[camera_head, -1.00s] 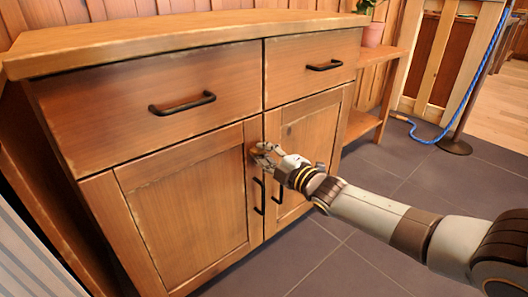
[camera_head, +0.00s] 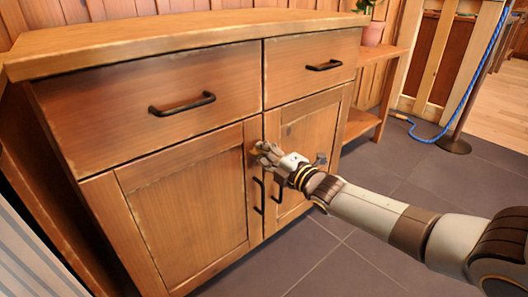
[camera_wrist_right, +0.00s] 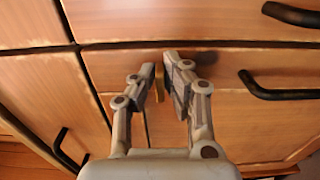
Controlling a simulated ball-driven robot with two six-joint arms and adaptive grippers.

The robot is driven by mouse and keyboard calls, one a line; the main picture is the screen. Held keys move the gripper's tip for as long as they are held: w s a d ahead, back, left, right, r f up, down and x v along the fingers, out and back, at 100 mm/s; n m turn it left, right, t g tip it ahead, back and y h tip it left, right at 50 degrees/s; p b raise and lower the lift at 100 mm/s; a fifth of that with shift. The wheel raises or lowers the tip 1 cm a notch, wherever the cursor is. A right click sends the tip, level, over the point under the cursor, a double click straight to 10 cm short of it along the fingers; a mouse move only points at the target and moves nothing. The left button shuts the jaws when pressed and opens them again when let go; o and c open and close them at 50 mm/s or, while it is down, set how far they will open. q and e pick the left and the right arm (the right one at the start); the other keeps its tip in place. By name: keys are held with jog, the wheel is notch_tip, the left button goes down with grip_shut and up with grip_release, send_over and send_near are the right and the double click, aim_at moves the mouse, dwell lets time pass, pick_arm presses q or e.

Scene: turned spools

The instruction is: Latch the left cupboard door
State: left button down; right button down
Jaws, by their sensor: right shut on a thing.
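The left cupboard door (camera_head: 185,205) is a wooden panel that looks closed, level with the right door (camera_head: 310,125). A small brass-coloured latch piece (camera_wrist_right: 159,82) sits between the fingers of my right gripper (camera_wrist_right: 162,72) in the right wrist view. In the head view this gripper (camera_head: 266,154) is at the upper inner corner of the left door, shut on the latch piece and hiding most of it. The left door's black handle (camera_head: 259,196) is just below it and also shows in the right wrist view (camera_wrist_right: 280,92). My left gripper is out of view.
Two drawers with black handles sit above the doors, the left drawer handle (camera_head: 182,104) and right drawer handle (camera_head: 324,66). The right door's handle (camera_head: 278,188) is close to my gripper. A low shelf (camera_head: 362,122) stands right. The tiled floor in front is clear.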

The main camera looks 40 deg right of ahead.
jog(key=c, duration=1.4)
grip_release()
jog(key=shift+a, duration=0.1)
jog(key=s, duration=0.8)
jog(key=s+d, duration=0.1)
jog(key=s, duration=0.3)
